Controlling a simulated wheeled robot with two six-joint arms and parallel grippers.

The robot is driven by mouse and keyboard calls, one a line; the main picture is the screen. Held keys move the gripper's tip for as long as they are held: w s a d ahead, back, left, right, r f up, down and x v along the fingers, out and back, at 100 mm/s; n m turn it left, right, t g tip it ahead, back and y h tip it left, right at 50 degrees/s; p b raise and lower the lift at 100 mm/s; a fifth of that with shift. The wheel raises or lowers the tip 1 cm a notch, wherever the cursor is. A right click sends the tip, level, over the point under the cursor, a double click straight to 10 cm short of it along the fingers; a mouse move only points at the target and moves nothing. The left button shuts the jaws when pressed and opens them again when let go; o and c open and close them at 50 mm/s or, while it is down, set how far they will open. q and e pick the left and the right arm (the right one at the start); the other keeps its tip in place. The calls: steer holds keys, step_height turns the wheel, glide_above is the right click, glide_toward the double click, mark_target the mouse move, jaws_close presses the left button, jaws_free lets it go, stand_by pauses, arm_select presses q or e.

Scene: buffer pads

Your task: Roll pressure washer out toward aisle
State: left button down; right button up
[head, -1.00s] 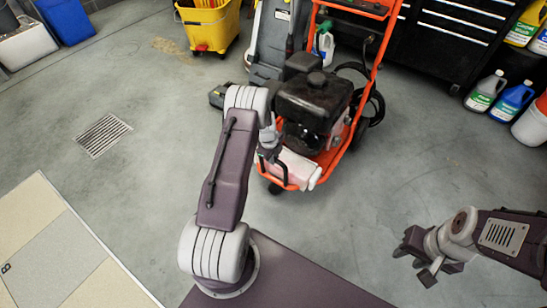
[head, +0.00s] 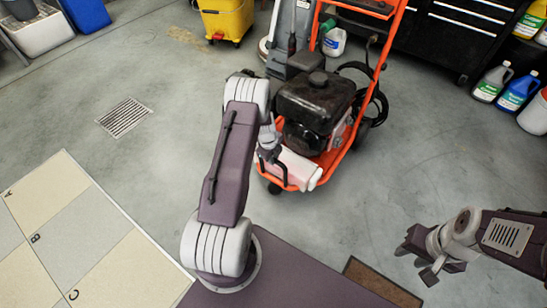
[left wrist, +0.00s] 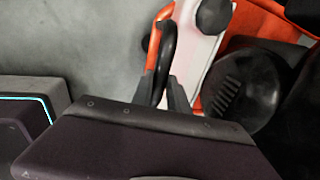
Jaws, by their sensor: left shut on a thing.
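The pressure washer (head: 313,105) has an orange frame, a black engine and a tall orange handle, and stands upright on the grey floor in the middle of the head view. My left gripper (head: 268,155) is at its near left side. In the left wrist view, my left gripper's fingers (left wrist: 165,92) are shut on a black loop grip (left wrist: 166,55) on the orange frame. My right gripper (head: 416,258) is open and empty at the lower right, clear of the washer.
Lettered floor pads (head: 85,225) lie at lower left, near a floor drain (head: 124,117). A brown mat (head: 380,283) lies at the bottom. A grey machine (head: 291,38), yellow bucket (head: 224,20) and black cabinet (head: 466,30) stand behind. Bottles (head: 490,86) stand at right.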

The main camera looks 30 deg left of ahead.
arm_select(q)
steer(key=c, duration=1.3)
jaws_free()
step_height(320, 180, up, 9)
steer(key=s+p, duration=0.1)
steer(key=p, duration=0.3)
steer(key=shift+s, duration=0.4)
steer(key=shift+f, duration=0.1)
